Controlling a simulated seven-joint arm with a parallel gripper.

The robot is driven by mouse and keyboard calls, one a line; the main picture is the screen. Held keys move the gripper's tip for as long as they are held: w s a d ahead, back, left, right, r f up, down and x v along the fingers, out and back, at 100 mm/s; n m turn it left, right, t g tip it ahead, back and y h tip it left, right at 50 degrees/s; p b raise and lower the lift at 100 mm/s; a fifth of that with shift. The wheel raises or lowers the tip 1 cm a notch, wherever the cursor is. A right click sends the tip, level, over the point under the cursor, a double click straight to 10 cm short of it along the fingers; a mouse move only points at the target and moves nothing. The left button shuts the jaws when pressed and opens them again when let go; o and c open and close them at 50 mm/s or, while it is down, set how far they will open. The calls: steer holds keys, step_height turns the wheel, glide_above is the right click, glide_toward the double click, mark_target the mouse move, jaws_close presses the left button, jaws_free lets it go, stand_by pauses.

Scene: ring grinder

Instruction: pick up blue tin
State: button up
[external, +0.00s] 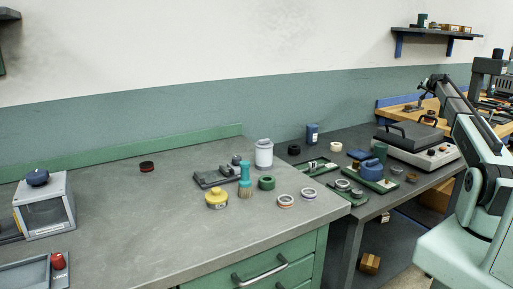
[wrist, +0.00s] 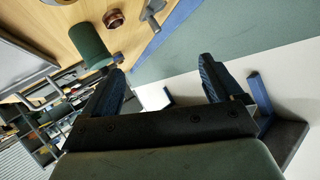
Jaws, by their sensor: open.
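A small dark blue tin (external: 312,133) with a pale label stands upright at the back of the dark right-hand table, close to the wall. I cannot make it out in the wrist view. My gripper (wrist: 163,78) is open, with its two blue-padded fingers wide apart and nothing between them. In the external view my arm rises at the right edge, and its end is near the wooden bench, up and right of the tin and well apart from it. The fingers are too small to make out there.
A white-lidded jar (external: 264,154) stands left of the tin on the grey counter. A black ring (external: 294,149), a dark blue block (external: 358,155), a blue round piece (external: 371,170) and a black-lidded machine (external: 412,140) are around it. A wall shelf (external: 436,31) hangs above.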

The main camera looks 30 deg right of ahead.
steer(key=w+a+f+m+y, duration=0.2)
steer(key=w+a+f+y, duration=0.15)
steer(key=w+a, duration=0.9)
steer(key=m+g+y, duration=0.7)
steer(key=m+g, duration=0.1)
steer(key=m, duration=0.1)
glide_above(312, 125)
step_height(312, 125, down, 5)
steer(key=shift+s+r, duration=0.1)
steer(key=shift+s, duration=0.05)
step_height(312, 125, down, 8)
steer(key=shift+f, duration=0.2)
steer(key=shift+w+d+f, duration=0.1)
steer(key=shift+w+f, duration=0.05)
steer(key=shift+f, duration=1.2)
steer(key=shift+w+d+f, duration=0.1)
steer(key=shift+f, duration=1.25)
steer(key=c, duration=1.2)
